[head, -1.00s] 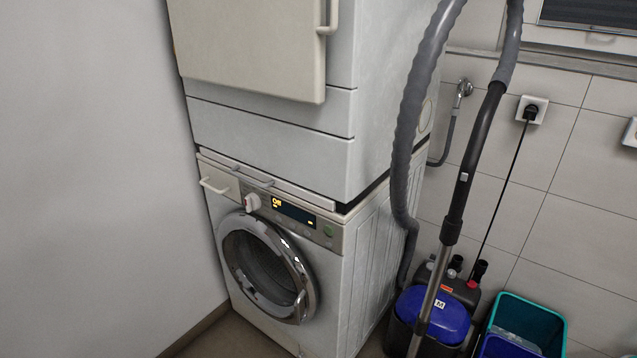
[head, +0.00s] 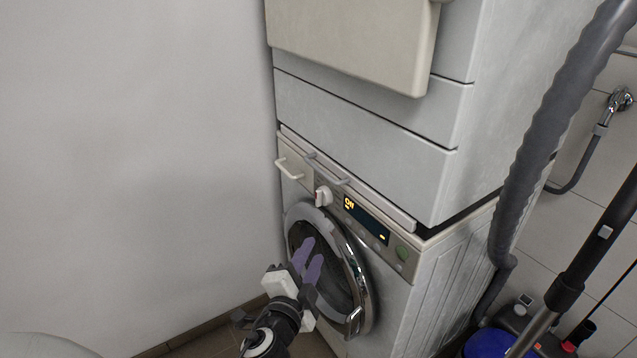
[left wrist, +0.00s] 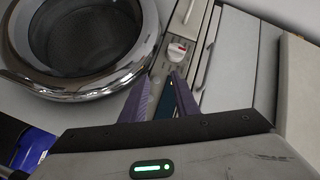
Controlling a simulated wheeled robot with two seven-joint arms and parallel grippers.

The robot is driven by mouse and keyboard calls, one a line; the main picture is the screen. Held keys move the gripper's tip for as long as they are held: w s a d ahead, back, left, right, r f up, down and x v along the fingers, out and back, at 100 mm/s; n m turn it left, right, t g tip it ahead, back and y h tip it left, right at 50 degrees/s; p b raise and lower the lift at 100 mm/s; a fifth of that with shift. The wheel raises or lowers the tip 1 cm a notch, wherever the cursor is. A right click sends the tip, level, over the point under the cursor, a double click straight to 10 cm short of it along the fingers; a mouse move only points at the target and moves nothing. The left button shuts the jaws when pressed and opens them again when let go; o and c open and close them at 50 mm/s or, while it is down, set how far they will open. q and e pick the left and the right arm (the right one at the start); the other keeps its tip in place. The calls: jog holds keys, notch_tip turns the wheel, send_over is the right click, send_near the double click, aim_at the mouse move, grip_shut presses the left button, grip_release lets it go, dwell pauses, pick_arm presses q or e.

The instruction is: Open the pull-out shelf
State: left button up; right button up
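The pull-out shelf (head: 391,209) is a thin light strip between the washer and the dryer stacked on it, with a slim bar handle (head: 326,169) near its left end. It looks pushed in. In the left wrist view the shelf edge (left wrist: 206,55) runs beside the control panel. My left gripper (head: 312,248) has purple fingers, apart and empty. It is in front of the washer door, below the shelf and not touching it. In the left wrist view its fingers (left wrist: 162,76) point towards the panel. My right gripper is not in view.
The washer (head: 420,300) has a round chrome-rimmed door (head: 363,285), a knob (head: 323,196) and a detergent drawer handle (head: 289,170). A plain wall (head: 150,170) stands close on the left. A vacuum hose (head: 530,150) hangs on the right.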

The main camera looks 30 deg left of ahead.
pick_arm(q)
jog(key=w+a+r+m+t+y, duration=0.2)
jog(key=w+a+r+m+y, duration=0.15)
jog(key=r, duration=0.55)
jog(key=x, duration=1)
jog(key=shift+w+d+f+h+p, duration=0.2)
jog(key=shift+w+h+p, duration=0.1)
jog(key=shift+w+h, duration=0.2)
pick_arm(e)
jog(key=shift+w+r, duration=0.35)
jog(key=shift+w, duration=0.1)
pick_arm(q)
jog(key=shift+n, duration=0.25)
jog(key=c, duration=0.6)
grip_shut()
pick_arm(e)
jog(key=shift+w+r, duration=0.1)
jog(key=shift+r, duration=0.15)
